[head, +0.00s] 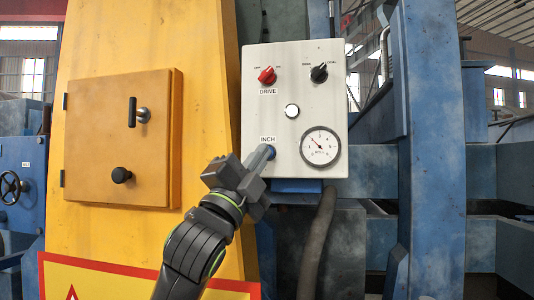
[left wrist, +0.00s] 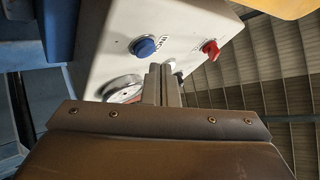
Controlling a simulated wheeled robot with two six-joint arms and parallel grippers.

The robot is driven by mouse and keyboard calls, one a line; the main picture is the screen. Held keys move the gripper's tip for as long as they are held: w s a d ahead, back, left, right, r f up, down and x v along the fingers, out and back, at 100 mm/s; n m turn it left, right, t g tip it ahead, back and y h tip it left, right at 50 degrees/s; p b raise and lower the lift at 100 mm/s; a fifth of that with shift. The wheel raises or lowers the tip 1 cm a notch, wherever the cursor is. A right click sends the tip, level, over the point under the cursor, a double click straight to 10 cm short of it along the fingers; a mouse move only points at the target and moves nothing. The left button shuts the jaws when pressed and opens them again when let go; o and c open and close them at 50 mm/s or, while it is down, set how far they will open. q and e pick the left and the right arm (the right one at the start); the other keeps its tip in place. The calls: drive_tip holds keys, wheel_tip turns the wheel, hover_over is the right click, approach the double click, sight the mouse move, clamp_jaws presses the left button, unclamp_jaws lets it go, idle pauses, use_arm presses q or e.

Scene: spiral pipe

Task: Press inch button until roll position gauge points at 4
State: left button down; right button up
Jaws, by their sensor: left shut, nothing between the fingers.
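The white control panel (head: 300,85) carries the blue inch button (head: 272,153) under an INCH label. The roll position gauge (head: 320,146) is a round white dial to the right of the button; its needle appears to point up and left, but the numbers are too small to read surely. My left gripper (head: 262,156) is shut and empty, its tips in front of the button's left side. In the left wrist view the blue button (left wrist: 144,46) shows whole, beyond and left of the shut fingertips (left wrist: 161,70). Whether they touch it I cannot tell. The gauge (left wrist: 122,89) is partly hidden there.
A red DRIVE knob (head: 267,75), a black knob (head: 319,73) and a white button (head: 292,111) sit higher on the panel. A yellow box (head: 120,140) with a handle and black knob stands left. A hose (head: 316,240) hangs below the panel.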

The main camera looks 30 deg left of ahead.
use_arm(q)
drive_tip(key=shift+w, duration=0.1)
drive_tip(key=shift+w+a, duration=0.1)
drive_tip(key=shift+w, duration=0.2)
drive_tip(key=shift+w+a, duration=0.1)
drive_tip(key=shift+w, duration=0.25)
idle(0.8)
drive_tip(key=shift+s, duration=0.75)
drive_tip(key=shift+d, duration=0.2)
drive_tip(key=s, duration=0.2)
drive_tip(key=s+d+p, duration=0.1)
drive_tip(key=s, duration=0.1)
drive_tip(key=shift+s+d, duration=0.15)
drive_tip(key=shift+s, duration=0.25)
